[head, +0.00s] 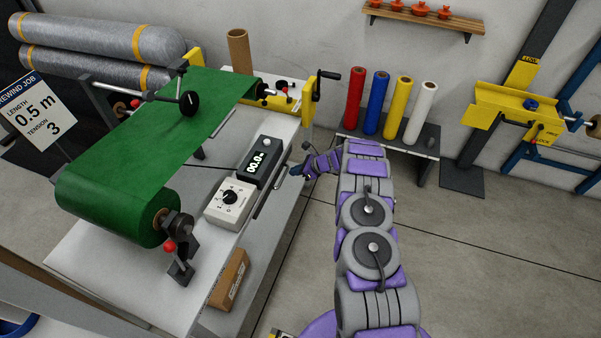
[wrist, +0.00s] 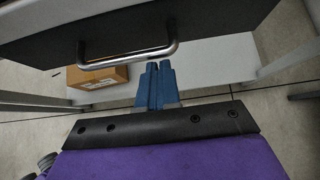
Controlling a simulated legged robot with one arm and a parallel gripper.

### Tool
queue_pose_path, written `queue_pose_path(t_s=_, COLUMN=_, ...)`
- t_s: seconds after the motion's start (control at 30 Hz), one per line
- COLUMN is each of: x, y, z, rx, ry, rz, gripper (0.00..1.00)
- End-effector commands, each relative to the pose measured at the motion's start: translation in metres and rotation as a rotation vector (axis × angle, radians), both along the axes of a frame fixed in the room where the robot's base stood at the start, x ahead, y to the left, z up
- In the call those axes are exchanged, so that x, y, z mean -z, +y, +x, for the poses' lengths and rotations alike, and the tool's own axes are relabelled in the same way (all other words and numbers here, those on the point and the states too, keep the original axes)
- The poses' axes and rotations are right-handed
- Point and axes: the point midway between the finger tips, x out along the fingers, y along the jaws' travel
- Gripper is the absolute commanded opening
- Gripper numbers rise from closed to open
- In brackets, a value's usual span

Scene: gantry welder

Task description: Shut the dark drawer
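The dark drawer (wrist: 215,28) fills the top of the wrist view, its dark front slanting across the picture. Its bent metal handle (wrist: 128,52) is on that front, left of and close to my fingertips. My gripper (wrist: 158,68) has its two blue fingers side by side, shut with nothing between them. The tips are just below the drawer front in the picture; I cannot tell whether they touch it. In the head view my gripper (head: 297,171) is at the right edge of the white table. The drawer is mostly hidden under the tabletop there, so how far it is open is unclear.
The white table (head: 100,260) carries a green roll (head: 120,200), a control box (head: 228,203) and a display (head: 262,160). A cardboard box (head: 229,279) sits on the lower shelf. A stand with coloured rolls (head: 376,105) is beyond my arm. Floor to the right is clear.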

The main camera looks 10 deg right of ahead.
Motion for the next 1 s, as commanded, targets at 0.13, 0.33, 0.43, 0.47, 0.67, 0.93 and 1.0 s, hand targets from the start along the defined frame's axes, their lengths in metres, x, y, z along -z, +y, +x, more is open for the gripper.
queue_pose_path(t_s=0.13, x=-0.003, y=0.007, z=0.004, rx=-0.005, ry=-0.006, rz=0.001, gripper=0.0)
queue_pose_path(t_s=0.33, x=-0.003, y=0.011, z=0.005, rx=-0.006, ry=-0.007, rz=-0.001, gripper=0.0)
queue_pose_path(t_s=0.43, x=-0.003, y=0.011, z=0.004, rx=-0.007, ry=-0.008, rz=-0.001, gripper=0.0)
queue_pose_path(t_s=0.47, x=-0.003, y=0.01, z=0.004, rx=-0.007, ry=-0.008, rz=-0.001, gripper=0.0)
queue_pose_path(t_s=0.67, x=0.003, y=-0.014, z=-0.01, rx=-0.002, ry=-0.004, rz=0.0, gripper=0.0)
queue_pose_path(t_s=0.93, x=-0.024, y=-0.063, z=-0.039, rx=0.002, ry=-0.006, rz=0.003, gripper=0.0)
queue_pose_path(t_s=1.0, x=-0.032, y=-0.072, z=-0.045, rx=0.002, ry=-0.004, rz=0.006, gripper=0.0)
